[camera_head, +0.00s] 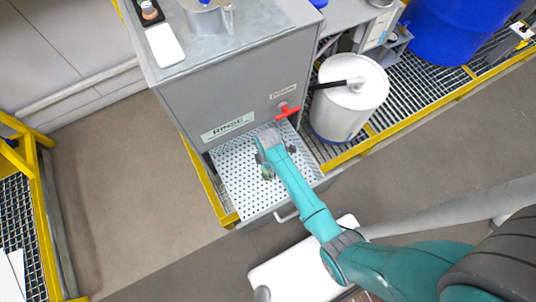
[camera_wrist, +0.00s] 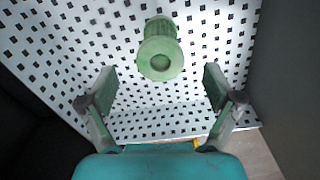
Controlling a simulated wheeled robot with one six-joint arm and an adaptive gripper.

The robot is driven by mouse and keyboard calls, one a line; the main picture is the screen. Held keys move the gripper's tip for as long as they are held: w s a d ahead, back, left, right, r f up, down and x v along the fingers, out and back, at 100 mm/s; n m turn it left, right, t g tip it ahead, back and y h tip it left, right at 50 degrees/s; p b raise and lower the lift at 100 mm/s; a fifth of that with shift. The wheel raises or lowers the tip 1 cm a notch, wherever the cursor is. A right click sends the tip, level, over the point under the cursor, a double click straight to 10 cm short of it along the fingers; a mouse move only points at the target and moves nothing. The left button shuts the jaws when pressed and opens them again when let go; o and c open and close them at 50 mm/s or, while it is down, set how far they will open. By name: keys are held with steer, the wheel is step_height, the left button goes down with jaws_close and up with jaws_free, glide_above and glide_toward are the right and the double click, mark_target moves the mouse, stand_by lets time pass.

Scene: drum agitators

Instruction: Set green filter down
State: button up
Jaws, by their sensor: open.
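The green filter (camera_wrist: 160,52) is a small pale-green cylinder with a ring-shaped end. In the wrist view it rests on the white perforated tray (camera_wrist: 60,40), ahead of my gripper. My gripper (camera_wrist: 158,85) is open, with one finger on each side and nothing between them; the filter lies just beyond the fingertips. In the head view the filter (camera_head: 266,173) is a small green patch, mostly hidden by my gripper (camera_head: 274,155). The perforated tray (camera_head: 235,180) sits below the rinse station front.
The grey rinse cabinet (camera_head: 230,90) with a red tap handle (camera_head: 287,111) stands right behind the tray. A white drum (camera_head: 348,100) stands to the right on a grating. A yellow frame edge (camera_head: 205,185) borders the tray's left side. Grey floor (camera_head: 120,150) is clear at left.

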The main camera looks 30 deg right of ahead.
steer(key=shift+r, duration=1.8)
steer(key=shift+s, duration=0.1)
